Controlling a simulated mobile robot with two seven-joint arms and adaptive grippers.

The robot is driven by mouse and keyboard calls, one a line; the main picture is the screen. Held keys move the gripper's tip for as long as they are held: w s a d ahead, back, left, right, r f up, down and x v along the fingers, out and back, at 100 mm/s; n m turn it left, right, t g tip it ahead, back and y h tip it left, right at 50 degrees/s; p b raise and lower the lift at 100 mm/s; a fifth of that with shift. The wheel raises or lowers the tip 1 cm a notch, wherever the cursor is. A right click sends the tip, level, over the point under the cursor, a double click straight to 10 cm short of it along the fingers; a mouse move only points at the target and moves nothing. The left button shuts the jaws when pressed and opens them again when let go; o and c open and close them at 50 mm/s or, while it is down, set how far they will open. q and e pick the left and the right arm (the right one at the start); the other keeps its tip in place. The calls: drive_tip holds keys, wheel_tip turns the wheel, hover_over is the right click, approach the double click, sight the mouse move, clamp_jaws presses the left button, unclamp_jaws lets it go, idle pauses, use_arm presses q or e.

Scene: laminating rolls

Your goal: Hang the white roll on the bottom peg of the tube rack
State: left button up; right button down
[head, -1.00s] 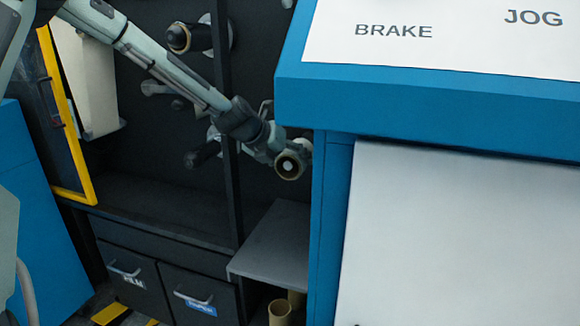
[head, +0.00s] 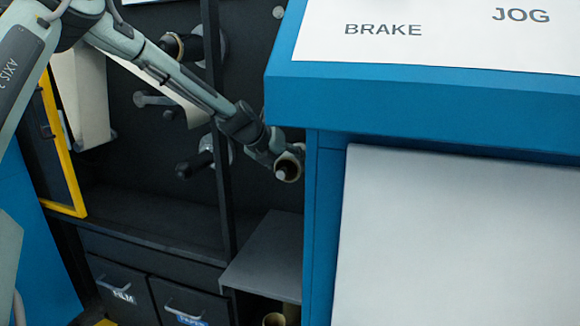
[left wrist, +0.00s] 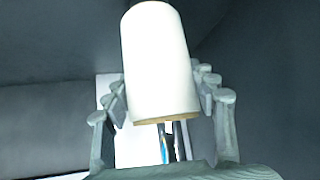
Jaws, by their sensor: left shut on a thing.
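The white roll (left wrist: 160,60) fills the middle of the left wrist view, with its brown core edge facing down toward the palm. My left gripper (left wrist: 158,90) is shut on it, with fingers on both sides. In the head view, my left gripper (head: 276,150) is beside the blue cabinet, at the roll's end (head: 297,163). A dark piece with a pale tip shows inside the ring-shaped end. I cannot tell how far a peg runs through the roll. The tube rack (head: 268,75) is a dark panel with pegs. My right gripper is out of view.
The blue cabinet (head: 420,95) with a white top stands close right of the roll. Several pegs, including a lower dark one (head: 192,166), stick out at left. Below are a grey shelf (head: 262,255), drawers (head: 120,290) and a brown tube (head: 274,319). A yellow-edged frame (head: 62,165) stands left.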

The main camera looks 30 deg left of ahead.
sight(283, 158)
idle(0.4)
use_arm(q)
drive_tip(key=o, duration=1.3)
drive_tip(key=v, duration=0.7)
drive_tip(key=shift+s+r, duration=0.15)
drive_tip(key=shift+r, duration=0.05)
